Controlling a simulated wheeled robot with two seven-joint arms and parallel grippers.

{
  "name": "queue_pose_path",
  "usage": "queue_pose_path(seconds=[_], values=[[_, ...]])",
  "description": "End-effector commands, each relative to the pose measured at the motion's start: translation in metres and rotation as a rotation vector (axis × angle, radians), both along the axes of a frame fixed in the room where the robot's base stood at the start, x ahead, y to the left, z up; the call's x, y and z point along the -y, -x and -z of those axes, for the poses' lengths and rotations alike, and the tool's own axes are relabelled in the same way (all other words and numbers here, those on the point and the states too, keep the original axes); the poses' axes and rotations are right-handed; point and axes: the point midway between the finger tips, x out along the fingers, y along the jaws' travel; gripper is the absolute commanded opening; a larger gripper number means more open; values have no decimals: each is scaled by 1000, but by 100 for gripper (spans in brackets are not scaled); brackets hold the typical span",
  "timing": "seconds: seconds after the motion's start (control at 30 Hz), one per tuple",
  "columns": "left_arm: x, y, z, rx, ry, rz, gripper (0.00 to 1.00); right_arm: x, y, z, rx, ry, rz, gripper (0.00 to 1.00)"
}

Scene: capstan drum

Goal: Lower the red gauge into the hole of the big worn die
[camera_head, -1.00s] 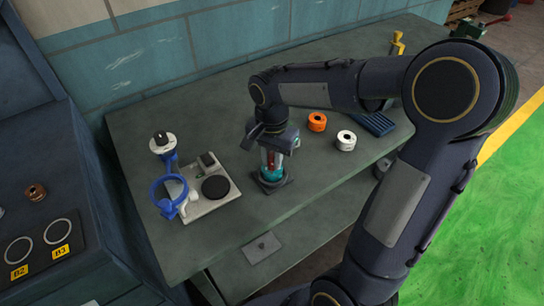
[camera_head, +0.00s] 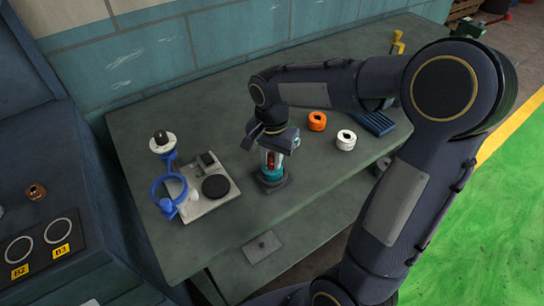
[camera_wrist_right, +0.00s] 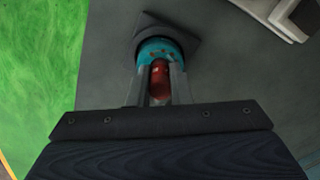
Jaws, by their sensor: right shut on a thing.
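My right gripper (camera_head: 271,165) is over the middle of the bench, pointing down, shut on the red gauge (camera_head: 271,160). In the right wrist view the red gauge (camera_wrist_right: 160,78) sits between the two fingers (camera_wrist_right: 160,88). Just beyond its lower end is a teal round piece (camera_wrist_right: 158,47) on a dark angular base (camera_wrist_right: 165,25); in the head view the teal piece (camera_head: 271,175) is right under the fingers. I cannot tell whether this is the die or its holder, or whether the gauge has entered a hole. My left gripper is not in view.
A white scale (camera_head: 202,203) with a black pan (camera_head: 216,187) and a blue ring stand (camera_head: 157,188) stand left of the gripper. An orange ring (camera_head: 317,121) and a white ring (camera_head: 346,140) lie to the right. A copper-coloured ring (camera_head: 35,191) sits on the left panel.

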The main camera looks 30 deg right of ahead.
Motion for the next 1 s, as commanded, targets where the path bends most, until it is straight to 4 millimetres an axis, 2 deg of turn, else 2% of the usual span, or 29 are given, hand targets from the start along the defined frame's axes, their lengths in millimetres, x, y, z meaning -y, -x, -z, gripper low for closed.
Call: queue_pose_path(seconds=[0.1,0.13,0.3,0.33,0.67,1.0], values=[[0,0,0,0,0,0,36,0,0,0,0,0,0,0],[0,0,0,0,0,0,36,0,0,0,0,0,0,19],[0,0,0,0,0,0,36,0,0,0,0,0,0,42],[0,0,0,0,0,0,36,0,0,0,0,0,0,43],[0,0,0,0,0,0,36,0,0,-5,1,0,0,43],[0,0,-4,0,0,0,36,0,-1,-60,3,-1,-1,43]])
